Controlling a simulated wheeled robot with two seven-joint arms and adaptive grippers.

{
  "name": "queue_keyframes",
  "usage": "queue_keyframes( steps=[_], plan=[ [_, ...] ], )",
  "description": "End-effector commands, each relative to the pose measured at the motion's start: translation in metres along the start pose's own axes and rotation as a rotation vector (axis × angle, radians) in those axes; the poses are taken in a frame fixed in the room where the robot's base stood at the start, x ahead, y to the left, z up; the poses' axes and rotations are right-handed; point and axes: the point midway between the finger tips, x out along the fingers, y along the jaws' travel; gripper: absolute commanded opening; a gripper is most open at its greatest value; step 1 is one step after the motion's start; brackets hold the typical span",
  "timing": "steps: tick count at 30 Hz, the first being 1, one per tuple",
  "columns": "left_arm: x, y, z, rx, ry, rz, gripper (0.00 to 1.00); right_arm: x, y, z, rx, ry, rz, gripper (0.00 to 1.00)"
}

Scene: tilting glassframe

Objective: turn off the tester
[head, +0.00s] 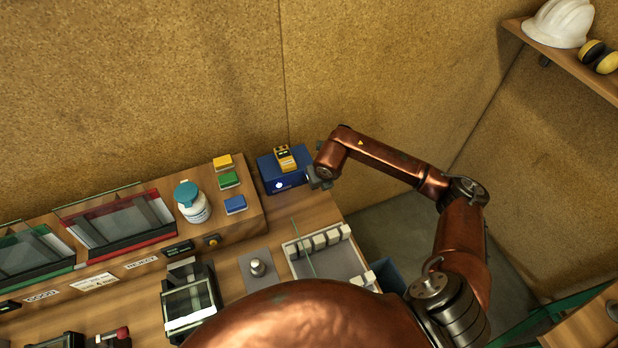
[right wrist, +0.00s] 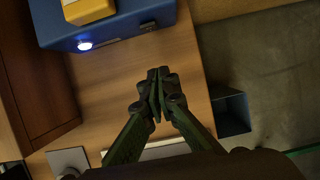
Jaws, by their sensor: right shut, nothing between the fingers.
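A blue box (head: 283,181) with a yellow device (head: 285,157) on top stands at the back right end of the bench; I take the blue box for the tester. In the right wrist view the blue box (right wrist: 120,32) shows at the top with a lit white light (right wrist: 84,46) and a small dark switch-like part (right wrist: 148,26) on its front face. My right gripper (right wrist: 158,84) is shut and empty, apart from the box. In the head view it (head: 319,179) is beside the box's right side, partly hidden by my arm. My left gripper is out of view.
A wooden riser (head: 245,223) holds a white bottle (head: 194,204), yellow, green and blue blocks, and red and green trays. A grey tray with pale blocks (head: 318,240) and a silver knob (head: 257,267) sit in front. A dark bin (right wrist: 232,112) hangs beside the bench's right edge.

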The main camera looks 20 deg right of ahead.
Motion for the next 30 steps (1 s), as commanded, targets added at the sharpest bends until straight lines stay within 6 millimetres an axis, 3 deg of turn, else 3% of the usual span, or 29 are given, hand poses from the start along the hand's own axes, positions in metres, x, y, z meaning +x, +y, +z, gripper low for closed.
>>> queue_keyframes(
  steps=[7, 9, 15, 30],
  plan=[
    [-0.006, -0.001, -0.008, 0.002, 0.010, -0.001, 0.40, 0.049, 0.001, 0.002, 0.002, 0.001, 0.000, 0.00],
    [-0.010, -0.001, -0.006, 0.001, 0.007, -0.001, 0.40, 0.048, 0.001, 0.017, 0.002, -0.002, 0.001, 0.00],
    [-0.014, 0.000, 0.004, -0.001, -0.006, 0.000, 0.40, 0.054, 0.001, 0.035, 0.001, -0.001, 0.001, 0.00],
    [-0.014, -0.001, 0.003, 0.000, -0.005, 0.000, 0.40, 0.055, -0.004, 0.039, 0.005, 0.005, -0.003, 0.00]
  ],
)
